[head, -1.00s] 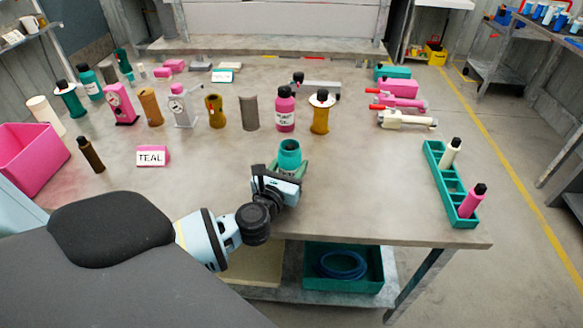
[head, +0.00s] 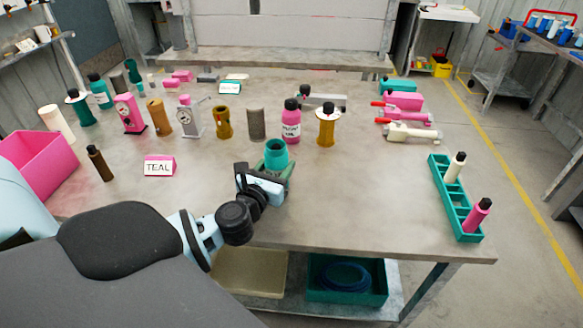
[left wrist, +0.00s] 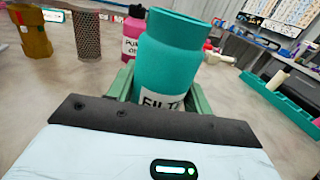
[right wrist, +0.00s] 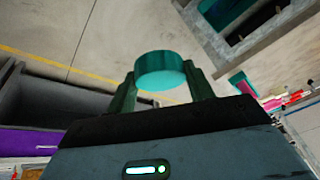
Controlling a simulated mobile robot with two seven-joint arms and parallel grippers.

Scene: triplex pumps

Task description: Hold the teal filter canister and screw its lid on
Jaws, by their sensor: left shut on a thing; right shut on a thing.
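The teal filter canister (head: 276,155) is upright above the front middle of the table, its top uncovered. My left gripper (head: 272,172) is shut around its lower body. In the left wrist view the canister (left wrist: 168,65) stands between the green fingers, with a white label partly hidden by the gripper. My right gripper (right wrist: 162,85) is shut on a round teal lid (right wrist: 160,68), held between its fingertips. The right gripper and lid do not show in the head view, so the lid is apart from the canister.
A TEAL sign (head: 159,166) stands left of the canister. A pink bottle (head: 291,122) and an ochre canister (head: 326,126) stand behind it. A teal rack (head: 458,200) with two bottles is at the right edge. The table between canister and rack is clear.

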